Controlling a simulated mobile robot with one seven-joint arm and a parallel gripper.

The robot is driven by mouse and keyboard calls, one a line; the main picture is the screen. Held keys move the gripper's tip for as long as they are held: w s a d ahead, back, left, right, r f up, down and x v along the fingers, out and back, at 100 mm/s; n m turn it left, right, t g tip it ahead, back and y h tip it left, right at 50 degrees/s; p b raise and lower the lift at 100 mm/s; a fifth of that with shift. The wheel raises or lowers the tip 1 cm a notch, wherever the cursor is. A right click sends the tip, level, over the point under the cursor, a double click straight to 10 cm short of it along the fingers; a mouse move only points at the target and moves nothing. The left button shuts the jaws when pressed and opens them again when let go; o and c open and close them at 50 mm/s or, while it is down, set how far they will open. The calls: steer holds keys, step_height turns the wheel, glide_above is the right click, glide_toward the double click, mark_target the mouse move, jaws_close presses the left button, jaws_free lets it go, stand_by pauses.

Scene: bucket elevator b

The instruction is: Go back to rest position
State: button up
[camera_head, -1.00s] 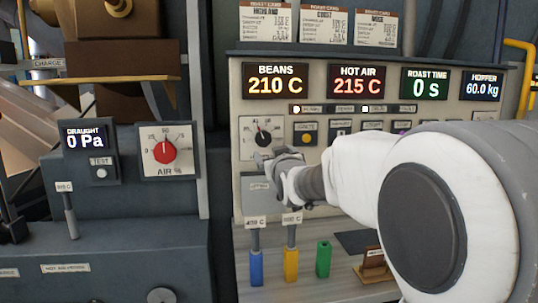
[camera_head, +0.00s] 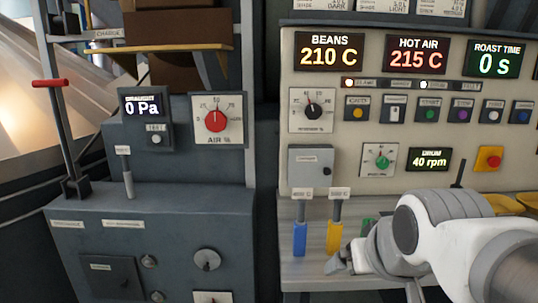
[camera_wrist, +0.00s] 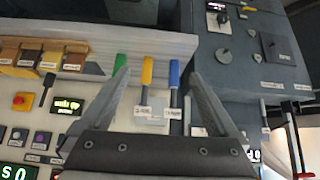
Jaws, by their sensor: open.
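My gripper (camera_head: 350,258) is low at the front of the beige control panel (camera_head: 340,150), in front of the shelf with the coloured handles. In the wrist view its two fingers (camera_wrist: 160,100) are spread wide apart with nothing between them. The wrist view is upside down relative to the head view. Beyond the fingers show a blue handle (camera_wrist: 175,73), a yellow handle (camera_wrist: 147,70) and a green handle (camera_wrist: 119,62). In the head view the blue handle (camera_head: 300,240) and yellow handle (camera_head: 334,238) are clear, while the green one (camera_head: 367,225) is mostly hidden behind my arm.
The panel carries a black dial (camera_head: 313,111), a green-centred dial (camera_head: 382,158), several buttons and a red stop button (camera_head: 489,158). A grey cabinet (camera_head: 170,240) with a red dial (camera_head: 215,119) stands left.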

steer(key=s+f+g, duration=0.2)
steer(key=s+f, duration=0.2)
steer(key=s, duration=0.4)
step_height(320, 180, up, 14)
steer(key=p, duration=1.3)
steer(key=shift+p, duration=0.4)
steer(key=shift+r, duration=0.1)
